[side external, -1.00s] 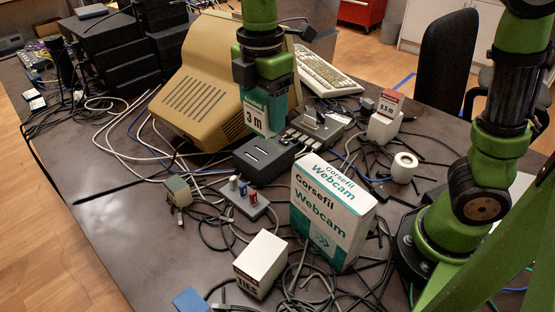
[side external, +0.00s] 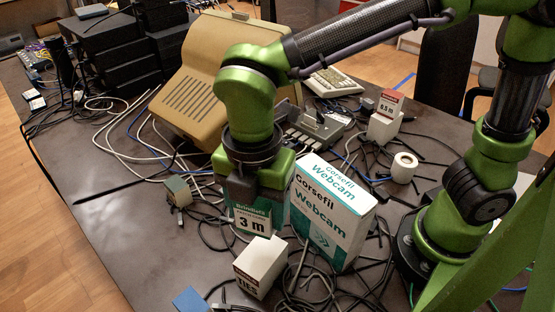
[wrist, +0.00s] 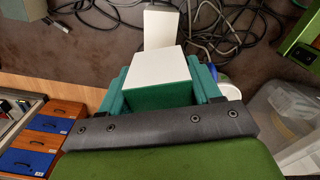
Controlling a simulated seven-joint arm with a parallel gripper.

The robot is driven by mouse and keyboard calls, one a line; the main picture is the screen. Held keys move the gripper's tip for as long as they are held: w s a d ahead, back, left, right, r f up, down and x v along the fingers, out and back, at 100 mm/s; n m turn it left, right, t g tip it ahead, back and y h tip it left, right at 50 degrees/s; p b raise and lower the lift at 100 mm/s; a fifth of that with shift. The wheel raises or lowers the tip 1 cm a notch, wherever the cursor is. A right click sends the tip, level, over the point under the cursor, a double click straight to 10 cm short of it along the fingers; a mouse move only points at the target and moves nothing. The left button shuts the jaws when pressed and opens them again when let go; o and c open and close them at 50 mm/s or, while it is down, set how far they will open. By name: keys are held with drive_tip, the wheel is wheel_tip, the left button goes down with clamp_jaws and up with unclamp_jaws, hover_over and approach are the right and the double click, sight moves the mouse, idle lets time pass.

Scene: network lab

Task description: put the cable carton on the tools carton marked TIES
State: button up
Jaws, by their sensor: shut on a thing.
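My gripper (side external: 256,192) points down and is shut on the cable carton (side external: 252,219), a teal and white box marked 3 m. The wrist view also shows the cable carton (wrist: 157,72) between the fingers (wrist: 160,95). The tools carton marked TIES (side external: 260,266) is a white box on the table, just in front of and below the cable carton in the side view. Its white top, likely, shows beyond the cable carton in the wrist view (wrist: 160,24), partly hidden by it. I cannot tell whether the two cartons touch. The TIES top looks bare.
A tall Gorsefil Webcam box (side external: 334,215) stands close to the right of my gripper. Loose cables lie around the TIES carton. A 0.5 m carton (side external: 384,122), a white roll (side external: 404,167) and a beige monitor (side external: 195,92) stand farther back.

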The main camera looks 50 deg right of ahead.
wheel_tip(320, 180, down, 8)
drive_tip(key=shift+f, duration=0.25)
drive_tip(key=o, duration=1.2)
drive_tip(key=shift+f, duration=0.15)
